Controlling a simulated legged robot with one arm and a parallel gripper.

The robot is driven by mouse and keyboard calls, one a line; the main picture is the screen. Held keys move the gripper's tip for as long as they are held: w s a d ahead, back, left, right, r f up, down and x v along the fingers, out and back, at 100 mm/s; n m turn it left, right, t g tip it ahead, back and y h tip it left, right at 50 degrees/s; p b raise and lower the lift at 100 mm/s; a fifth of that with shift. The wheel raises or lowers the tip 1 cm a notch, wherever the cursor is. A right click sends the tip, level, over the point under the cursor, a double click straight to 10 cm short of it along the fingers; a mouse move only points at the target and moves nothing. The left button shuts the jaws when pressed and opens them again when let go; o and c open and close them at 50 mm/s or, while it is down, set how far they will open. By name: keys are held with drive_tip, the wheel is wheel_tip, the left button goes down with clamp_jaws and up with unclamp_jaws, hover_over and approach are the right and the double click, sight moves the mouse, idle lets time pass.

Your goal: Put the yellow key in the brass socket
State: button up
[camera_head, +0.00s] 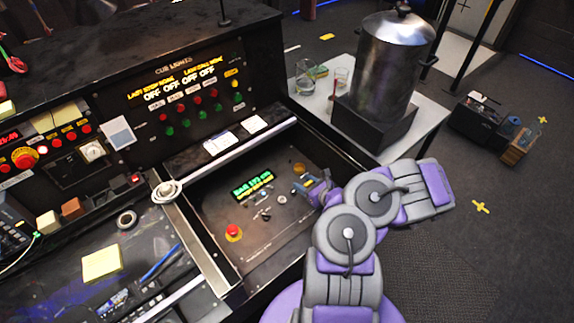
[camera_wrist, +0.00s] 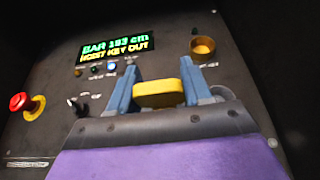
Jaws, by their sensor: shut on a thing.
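My gripper (camera_wrist: 158,88) has its blue fingers shut on the yellow key (camera_wrist: 158,93), whose broad yellow head shows between them. The brass socket (camera_wrist: 202,47) is a round brass cup on the dark panel, ahead and to the right of the key in the wrist view. The key is apart from the socket. In the head view the socket (camera_head: 299,168) lies just up and left of my gripper (camera_head: 316,187). The key is hard to make out there, and its lower part is hidden in the wrist view.
A lit display (camera_wrist: 113,48) reads "HOIST KEY OUT". A red button (camera_wrist: 20,102) on a yellow base sits at the panel's left. Small switches and knobs lie between. The recessed panel has raised walls, with a metal urn (camera_head: 392,65) on a table behind right.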

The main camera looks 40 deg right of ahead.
drive_tip(key=b, duration=0.4)
hover_over(297, 165)
drive_tip(key=s, duration=0.1)
drive_tip(key=shift+s+a+f, duration=0.15)
drive_tip(key=shift+a+f, duration=0.15)
drive_tip(key=shift+f, duration=0.5)
drive_tip(key=shift+w+d, duration=0.3)
drive_tip(key=shift+w, duration=0.25)
wheel_tip(297, 165, down, 3)
drive_tip(key=shift+w+a+f+b, duration=0.1)
drive_tip(key=shift+w+f+b, duration=0.1)
drive_tip(key=shift+b, duration=0.75)
drive_tip(key=shift+s+r, duration=0.1)
drive_tip(key=o, duration=1.1)
drive_tip(key=shift+o, duration=0.2)
